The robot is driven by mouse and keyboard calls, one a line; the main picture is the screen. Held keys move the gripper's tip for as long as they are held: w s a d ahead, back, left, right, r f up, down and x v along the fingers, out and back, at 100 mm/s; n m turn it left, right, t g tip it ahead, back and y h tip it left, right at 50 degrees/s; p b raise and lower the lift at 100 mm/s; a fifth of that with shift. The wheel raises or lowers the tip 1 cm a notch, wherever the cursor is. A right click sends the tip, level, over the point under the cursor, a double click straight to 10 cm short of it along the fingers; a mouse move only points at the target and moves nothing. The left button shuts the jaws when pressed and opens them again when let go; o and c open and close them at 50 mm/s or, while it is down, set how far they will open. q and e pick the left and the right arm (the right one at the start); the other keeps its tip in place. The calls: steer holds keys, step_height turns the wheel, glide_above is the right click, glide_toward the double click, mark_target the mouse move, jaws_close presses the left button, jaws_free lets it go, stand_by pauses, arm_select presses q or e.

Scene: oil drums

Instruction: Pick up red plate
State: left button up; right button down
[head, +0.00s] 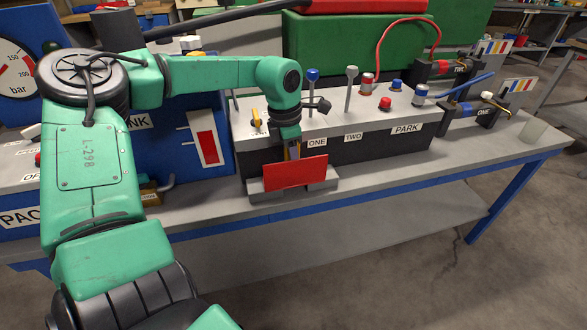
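The red plate (296,174) stands upright in front of the black and grey control box. Its lower edge is at a grey block-like holder (262,196) on the workbench. My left gripper (293,152) points down right at the plate's top edge, in line with its middle. The fingers are small and dark here, so I cannot tell whether they are open or shut, or whether they touch the plate. My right gripper is not in view.
The control box (385,143) has levers and knobs on top, close behind the plate. A blue tank unit (190,135) stands to the left. Two black cable connectors (478,118) are at the right. The grey bench top (430,165) is clear at the front right.

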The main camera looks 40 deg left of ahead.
arm_select(q)
jaws_close()
steer(key=shift+r, duration=0.1)
stand_by(1.1)
